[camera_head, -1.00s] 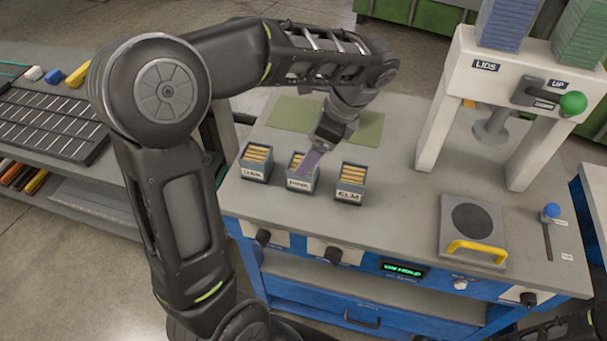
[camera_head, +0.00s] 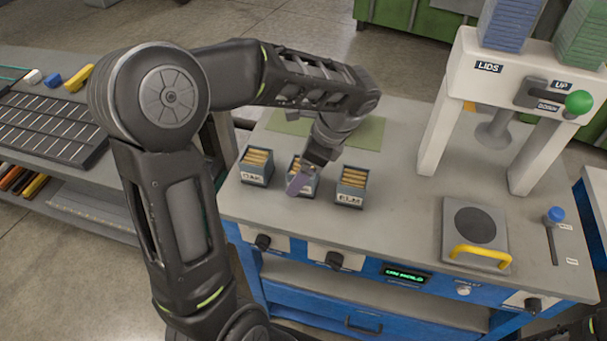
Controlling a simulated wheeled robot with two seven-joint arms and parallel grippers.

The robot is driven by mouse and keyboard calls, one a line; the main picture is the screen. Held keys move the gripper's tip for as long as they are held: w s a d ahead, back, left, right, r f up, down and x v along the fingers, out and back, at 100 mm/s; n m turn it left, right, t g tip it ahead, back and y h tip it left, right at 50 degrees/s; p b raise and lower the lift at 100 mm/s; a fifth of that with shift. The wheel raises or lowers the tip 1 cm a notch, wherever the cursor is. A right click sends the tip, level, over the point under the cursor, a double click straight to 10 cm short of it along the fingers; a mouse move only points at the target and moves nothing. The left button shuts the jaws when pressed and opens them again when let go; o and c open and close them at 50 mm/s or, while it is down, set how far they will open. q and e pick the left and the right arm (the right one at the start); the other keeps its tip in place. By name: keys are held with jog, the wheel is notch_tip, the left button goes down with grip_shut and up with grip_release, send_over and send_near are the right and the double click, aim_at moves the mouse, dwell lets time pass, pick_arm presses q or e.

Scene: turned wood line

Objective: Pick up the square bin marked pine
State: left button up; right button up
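Three small square grey-blue bins filled with light wooden pieces stand in a row on the workbench. The left bin (camera_head: 256,168) has a label that looks like OAK, and the right bin (camera_head: 350,188) reads ELM. The middle bin (camera_head: 306,188) is partly hidden by my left gripper, and its label is covered too much to read. My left gripper (camera_head: 298,184) points down at the middle bin, a purple-grey finger crossing its left front. I cannot tell whether it touches the bin or how far the fingers are apart. My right gripper is out of view.
A white press frame (camera_head: 435,125) marked LIDS, with a green-knobbed lever (camera_head: 577,103), stands to the right. A plate with a yellow handle (camera_head: 480,255) and a blue-knobbed lever (camera_head: 555,215) are near the front right. The bench between bins and plate is clear.

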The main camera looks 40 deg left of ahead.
pick_arm(q)
jog(key=shift+x, duration=0.85)
jog(key=c, duration=1.6)
jog(key=shift+r, duration=0.15)
notch_tip(320, 180, up, 5)
jog(key=shift+w+f, duration=0.1)
notch_tip(320, 180, up, 5)
jog(key=p, duration=0.3)
